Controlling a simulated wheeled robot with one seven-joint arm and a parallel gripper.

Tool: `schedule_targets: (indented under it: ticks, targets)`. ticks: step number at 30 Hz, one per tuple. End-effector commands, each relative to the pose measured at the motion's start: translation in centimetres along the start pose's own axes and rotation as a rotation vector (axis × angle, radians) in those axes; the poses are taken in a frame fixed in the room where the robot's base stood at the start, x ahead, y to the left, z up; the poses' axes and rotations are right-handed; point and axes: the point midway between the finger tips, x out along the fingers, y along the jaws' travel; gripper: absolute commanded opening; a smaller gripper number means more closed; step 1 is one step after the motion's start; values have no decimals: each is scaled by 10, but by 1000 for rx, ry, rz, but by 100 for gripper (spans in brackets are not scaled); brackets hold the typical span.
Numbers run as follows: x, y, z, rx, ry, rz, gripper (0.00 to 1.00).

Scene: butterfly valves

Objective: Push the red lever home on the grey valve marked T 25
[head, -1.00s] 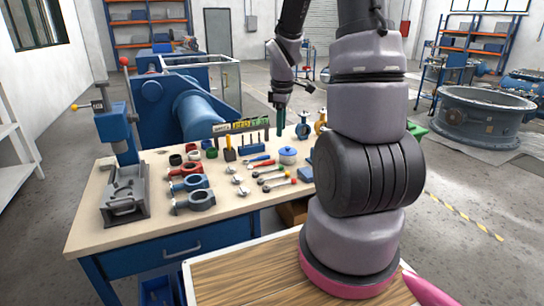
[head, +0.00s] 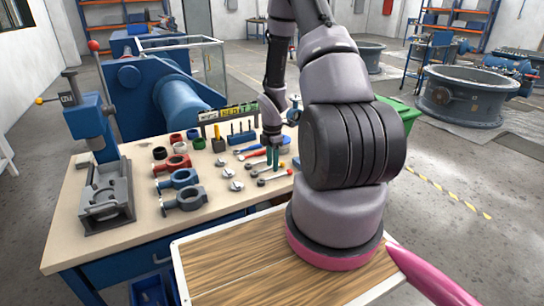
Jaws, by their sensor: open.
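My gripper (head: 272,157) points down with its teal fingers over the right part of the workbench, among small hand tools; it is open and nothing shows between the fingers. A grey ring-shaped body (head: 190,199) lies on the bench, the nearest of a short row behind which lie a blue one (head: 182,179) and a red one (head: 172,163). I cannot make out a T 25 mark or a red lever on any of them. My arm hides the bench's right end, including anything standing there.
The workbench (head: 135,232) carries a press-like fixture (head: 105,195) at left and a tool rack (head: 228,118) behind. Wrenches and screwdrivers lie below my gripper. A blue machine (head: 175,95) stands behind. A large grey ring (head: 470,95) and green bin (head: 407,112) are at right.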

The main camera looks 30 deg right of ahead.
Motion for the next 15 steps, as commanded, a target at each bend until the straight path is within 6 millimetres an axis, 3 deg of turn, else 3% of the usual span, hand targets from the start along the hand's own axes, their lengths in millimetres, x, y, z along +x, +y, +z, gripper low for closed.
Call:
schedule_targets:
  ticks: [9,15]
  targets:
    - [37,-1,0,1,0,-3,42]
    - [50,0,0,2,-1,-1,42]
